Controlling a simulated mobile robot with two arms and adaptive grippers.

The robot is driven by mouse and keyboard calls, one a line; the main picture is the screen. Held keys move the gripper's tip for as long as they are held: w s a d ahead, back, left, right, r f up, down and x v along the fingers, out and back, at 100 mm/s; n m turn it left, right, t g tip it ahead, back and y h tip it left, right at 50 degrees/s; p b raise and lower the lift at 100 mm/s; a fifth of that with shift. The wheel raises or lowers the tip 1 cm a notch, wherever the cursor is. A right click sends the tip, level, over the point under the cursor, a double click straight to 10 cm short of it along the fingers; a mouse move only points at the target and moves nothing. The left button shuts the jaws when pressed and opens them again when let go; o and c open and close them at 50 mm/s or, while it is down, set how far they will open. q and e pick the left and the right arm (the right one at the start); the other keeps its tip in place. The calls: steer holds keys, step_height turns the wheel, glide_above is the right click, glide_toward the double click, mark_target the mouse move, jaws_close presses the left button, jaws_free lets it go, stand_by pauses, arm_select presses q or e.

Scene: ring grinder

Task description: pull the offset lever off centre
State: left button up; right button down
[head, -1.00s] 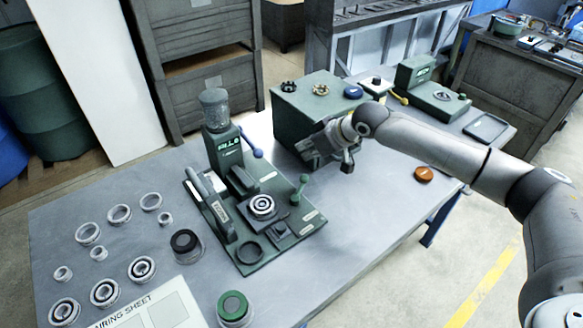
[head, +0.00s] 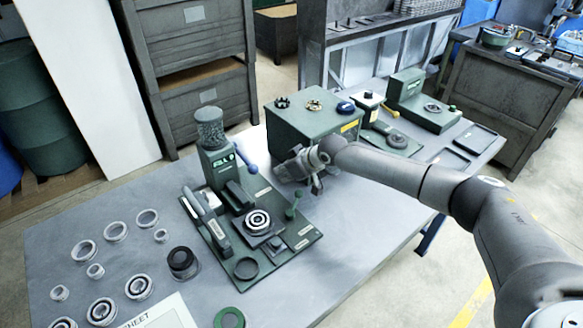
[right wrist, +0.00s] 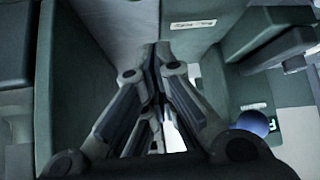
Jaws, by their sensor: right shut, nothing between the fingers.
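The green grinder (head: 212,160) stands on its base plate on the table in the head view. It has a lever with a blue ball (head: 251,168) beside its column and a lever with a green ball (head: 298,193) at the plate's right edge. No readable label tells me which is the offset lever. My right gripper (head: 316,185) is above the table, right of the blue ball and just behind the green-ball lever, apparently touching neither. Its fingers (right wrist: 155,55) are shut and empty in the right wrist view, where a blue ball (right wrist: 255,122) shows at lower right. My left gripper is out of view.
A green box (head: 300,125) with small parts on top stands close behind my right gripper. Several metal rings (head: 115,231) and a dark cup (head: 182,262) lie left of the grinder. Another green machine (head: 425,105) stands at the back right. The table's front right is clear.

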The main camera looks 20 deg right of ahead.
mark_target(294, 204)
steer(key=shift+s+d+f+p, duration=0.35)
steer(key=shift+s+p, duration=0.2)
steer(key=shift+p, duration=0.1)
steer(key=shift+s+d+f+p, duration=0.2)
steer(key=shift+s+d+p, duration=0.15)
steer(key=shift+s+p, duration=0.2)
steer(key=shift+s+d+f, duration=0.1)
steer(key=shift+s+d, duration=0.1)
steer(key=shift+s, duration=0.15)
steer(key=shift+a+f, duration=0.1)
steer(key=shift+f, duration=0.05)
steer(key=shift+w, duration=0.1)
